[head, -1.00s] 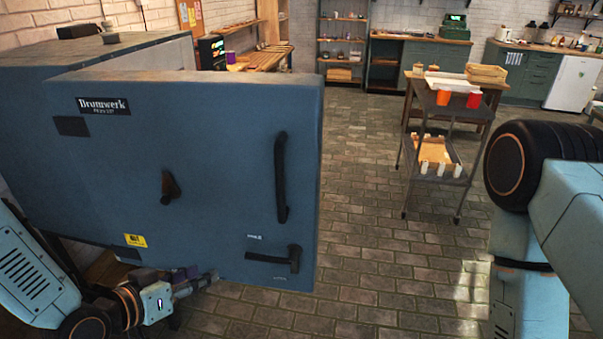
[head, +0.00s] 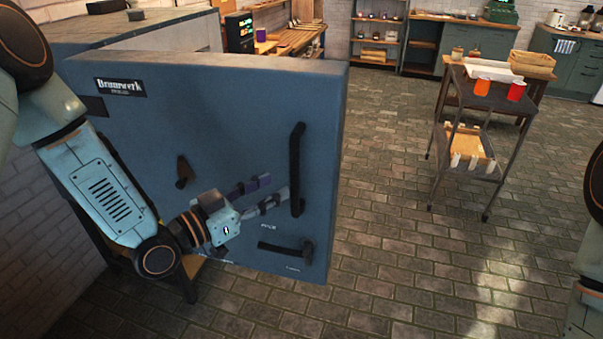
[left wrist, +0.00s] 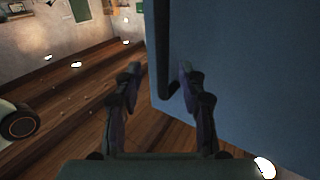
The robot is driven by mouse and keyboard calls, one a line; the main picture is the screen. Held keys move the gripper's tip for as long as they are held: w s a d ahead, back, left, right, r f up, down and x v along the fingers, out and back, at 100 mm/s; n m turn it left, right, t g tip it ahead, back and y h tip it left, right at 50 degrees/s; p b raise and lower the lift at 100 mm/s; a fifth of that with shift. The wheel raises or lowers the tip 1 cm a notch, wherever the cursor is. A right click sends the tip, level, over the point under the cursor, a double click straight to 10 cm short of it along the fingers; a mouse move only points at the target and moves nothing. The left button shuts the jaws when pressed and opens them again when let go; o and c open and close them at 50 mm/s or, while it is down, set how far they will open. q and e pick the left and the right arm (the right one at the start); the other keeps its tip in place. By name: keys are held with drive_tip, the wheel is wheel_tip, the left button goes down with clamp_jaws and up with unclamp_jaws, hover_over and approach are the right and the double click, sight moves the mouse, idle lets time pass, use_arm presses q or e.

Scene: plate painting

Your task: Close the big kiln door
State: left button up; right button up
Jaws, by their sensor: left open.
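The big blue kiln door (head: 230,110) stands ajar in the head view, with the kiln body (head: 60,35) behind it at the left. A long dark vertical handle (head: 297,165) is near the door's right edge. A dark latch (head: 285,248) sits below it, and a small dark knob (head: 184,172) is at mid-door. My left gripper (head: 277,187) is open in front of the door, its fingertips close to the handle. In the left wrist view, the handle (left wrist: 166,75) shows between the open fingers (left wrist: 160,70); contact cannot be told. My right gripper is out of view.
A dark cart (head: 480,95) with red cups and a wooden box stands at the right. A workbench (head: 290,40) and shelves (head: 378,35) are at the back. The brick floor (head: 390,250) right of the door is clear.

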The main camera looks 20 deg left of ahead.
sight(291, 178)
use_arm(q)
drive_tip(key=x, duration=0.5)
drive_tip(key=shift+w+f, duration=0.15)
drive_tip(key=shift+w, duration=0.2)
drive_tip(key=shift+w+d, duration=0.3)
drive_tip(key=shift+d, duration=0.1)
drive_tip(key=shift+w, duration=0.4)
drive_tip(key=shift+c, duration=0.5)
drive_tip(key=shift+s, duration=0.15)
drive_tip(key=c, duration=0.3)
clamp_jaws()
